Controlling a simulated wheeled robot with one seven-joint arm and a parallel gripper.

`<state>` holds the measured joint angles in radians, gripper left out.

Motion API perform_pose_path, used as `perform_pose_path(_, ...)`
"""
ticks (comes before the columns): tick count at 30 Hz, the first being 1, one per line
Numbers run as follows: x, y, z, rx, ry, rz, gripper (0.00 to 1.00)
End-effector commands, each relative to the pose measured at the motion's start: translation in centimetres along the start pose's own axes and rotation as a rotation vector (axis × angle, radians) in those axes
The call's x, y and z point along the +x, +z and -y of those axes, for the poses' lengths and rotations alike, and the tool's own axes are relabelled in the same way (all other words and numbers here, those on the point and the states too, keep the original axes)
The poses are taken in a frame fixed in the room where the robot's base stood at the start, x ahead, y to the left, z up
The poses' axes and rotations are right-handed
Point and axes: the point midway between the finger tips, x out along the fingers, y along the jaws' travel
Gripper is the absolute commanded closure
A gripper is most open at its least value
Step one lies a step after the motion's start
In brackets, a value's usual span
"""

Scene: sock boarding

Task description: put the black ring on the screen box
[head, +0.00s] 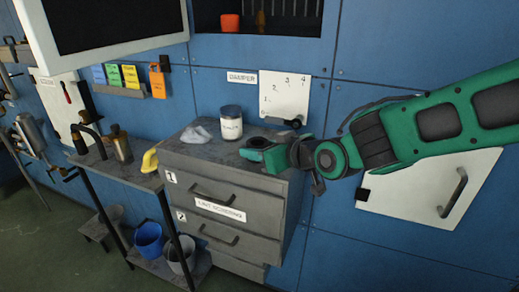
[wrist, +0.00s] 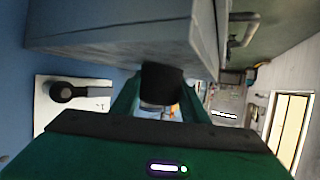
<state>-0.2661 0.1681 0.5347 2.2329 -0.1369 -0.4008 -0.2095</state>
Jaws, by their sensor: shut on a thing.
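My gripper (head: 262,152) is at the right end of the grey drawer cabinet (head: 225,213), close to its top in the head view. It is shut on a black thing (wrist: 162,84) that shows between the green fingers in the wrist view. I take it for the black ring; its hole is hidden from this side. A dark rounded part of it shows at the fingertips in the head view (head: 258,142). The cabinet's drawer label appears to read "LINT SCREENING", so I take it for the screen box. I cannot tell whether the ring touches it.
A white jar (head: 231,124) and a crumpled grey cloth (head: 196,134) are on the cabinet top. A white damper panel (head: 285,95) with a black lever is on the wall behind. A side table (head: 112,165) with a flask and a yellow thing stands at left.

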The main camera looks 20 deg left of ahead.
Motion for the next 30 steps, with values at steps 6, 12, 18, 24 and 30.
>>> perform_pose_path(6,0.0,0.0,0.0,-0.001,0.0,-0.001,0.83)
perform_pose_path(12,0.1,0.2,0.0,0.0,0.0,-0.001,0.45)
perform_pose_path(18,0.1,0.2,0.0,0.0,0.0,-0.001,0.41)
perform_pose_path(24,-0.1,0.0,-0.1,-0.001,0.001,-0.001,0.41)
perform_pose_path(30,-2.2,0.0,-0.2,-0.001,0.004,-0.001,0.41)
